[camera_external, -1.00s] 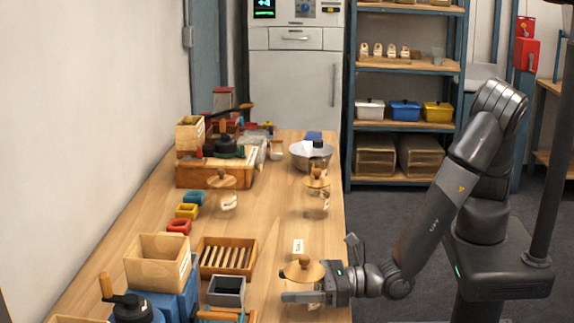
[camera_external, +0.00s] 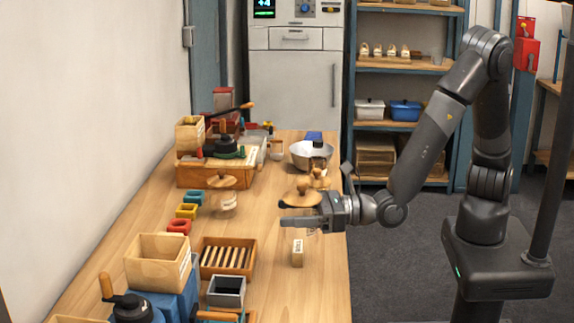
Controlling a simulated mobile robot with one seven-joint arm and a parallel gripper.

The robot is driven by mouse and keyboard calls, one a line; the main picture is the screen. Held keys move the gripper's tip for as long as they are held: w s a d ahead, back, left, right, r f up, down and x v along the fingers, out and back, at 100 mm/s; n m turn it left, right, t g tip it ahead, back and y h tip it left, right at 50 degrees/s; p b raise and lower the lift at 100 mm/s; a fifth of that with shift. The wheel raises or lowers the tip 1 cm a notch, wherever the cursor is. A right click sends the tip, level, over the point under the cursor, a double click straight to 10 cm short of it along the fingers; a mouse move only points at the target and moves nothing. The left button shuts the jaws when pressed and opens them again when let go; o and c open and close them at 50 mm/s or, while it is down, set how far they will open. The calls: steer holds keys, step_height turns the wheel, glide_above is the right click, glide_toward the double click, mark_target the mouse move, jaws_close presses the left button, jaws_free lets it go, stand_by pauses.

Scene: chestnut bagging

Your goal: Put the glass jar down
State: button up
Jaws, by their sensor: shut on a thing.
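My gripper (camera_external: 298,222) is shut on a glass jar with a round wooden lid (camera_external: 300,197), near the right edge of the wooden table. The lid and its knob show above the fingers. The fingers hide most of the glass, and I cannot tell whether its base touches the table. A second lidded jar (camera_external: 319,178) is just behind the held one, partly hidden by it. A third glass jar (camera_external: 226,202) with a wooden lid stands farther left on the table.
A small labelled wooden block (camera_external: 297,254) stands in front of my gripper. A slatted wooden tray (camera_external: 250,243) and a grey box (camera_external: 227,291) lie to the left. A metal bowl (camera_external: 300,158) is farther back. The table's middle (camera_external: 245,222) is clear.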

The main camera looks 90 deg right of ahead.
steer(key=w+d+m+g+h, duration=0.1)
steer(key=w+d+m+h, duration=0.35)
steer(key=d, duration=0.85)
steer(key=w+d+m+g+h, duration=0.1)
steer(key=w+d+m+h, duration=0.35)
steer(key=d, duration=0.75)
steer(key=shift+w+d+f+n+h, duration=0.25)
steer(key=shift+w+f+h, duration=0.1)
steer(key=shift+f, duration=1.4)
steer(key=shift+w+d+f+n+h, duration=0.2)
steer(key=shift+w+f+n+h, duration=0.15)
steer(key=shift+f, duration=1.35)
steer(key=shift+w+d+f+n+h, duration=0.2)
steer(key=shift+f+h, duration=0.2)
steer(key=shift+f, duration=1.35)
steer(key=shift+f, duration=0.1)
steer(key=o, duration=1.1)
steer(key=shift+f, duration=0.1)
steer(key=shift+o, duration=0.2)
